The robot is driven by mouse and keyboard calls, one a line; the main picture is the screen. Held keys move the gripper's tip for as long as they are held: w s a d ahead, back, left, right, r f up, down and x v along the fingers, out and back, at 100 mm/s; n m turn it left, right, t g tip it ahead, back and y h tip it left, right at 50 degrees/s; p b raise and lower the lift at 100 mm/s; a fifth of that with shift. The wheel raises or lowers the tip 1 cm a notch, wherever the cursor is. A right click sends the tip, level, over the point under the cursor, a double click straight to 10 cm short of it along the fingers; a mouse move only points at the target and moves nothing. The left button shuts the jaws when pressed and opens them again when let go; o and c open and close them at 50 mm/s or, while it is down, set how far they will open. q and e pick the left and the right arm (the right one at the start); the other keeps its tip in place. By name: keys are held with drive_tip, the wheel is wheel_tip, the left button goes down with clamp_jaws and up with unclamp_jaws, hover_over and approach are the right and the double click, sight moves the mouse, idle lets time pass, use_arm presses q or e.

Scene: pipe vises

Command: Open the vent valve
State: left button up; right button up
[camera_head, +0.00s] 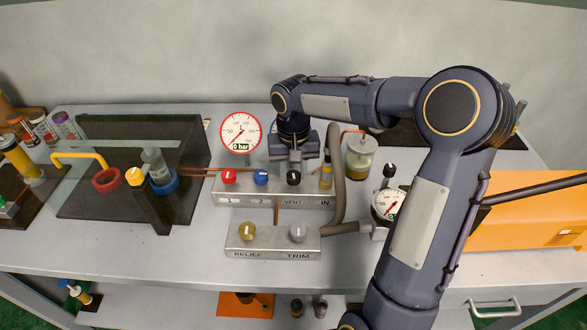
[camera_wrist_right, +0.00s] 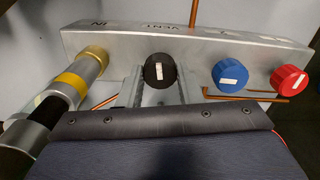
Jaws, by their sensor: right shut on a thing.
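The vent valve is a black round knob (camera_head: 293,177) on the upper metal manifold (camera_head: 320,201), above the label VENT. In the right wrist view the black knob (camera_wrist_right: 160,70) shows a white stripe running roughly upright in the picture. My right gripper (camera_head: 293,164) reaches down to the knob from behind. In the right wrist view its two fingers (camera_wrist_right: 160,88) stand on either side of the knob, shut on it. A large round gauge (camera_head: 241,132) behind the manifold reads 0 bar. My left gripper is not in view.
A red knob (camera_head: 229,176) and a blue knob (camera_head: 261,177) sit left of the vent knob. A yellow-banded fitting (camera_head: 326,175) and a grey hose (camera_head: 338,180) stand close on its right. A lower block (camera_head: 272,243) carries the RELIEF and TRIM knobs.

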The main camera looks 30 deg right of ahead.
sight(293, 174)
drive_tip(key=n+p, duration=0.2)
drive_tip(key=n, duration=0.5)
drive_tip(key=shift+r, duration=0.1)
drive_tip(key=n+p, duration=0.1)
drive_tip(key=n, duration=0.3)
drive_tip(key=shift+n, duration=0.3)
drive_tip(key=shift+n+p, duration=0.55)
drive_tip(key=shift+n, duration=1.05)
drive_tip(key=o, duration=1)
wheel_tip(293, 174, up, 8)
drive_tip(key=shift+f, duration=0.15)
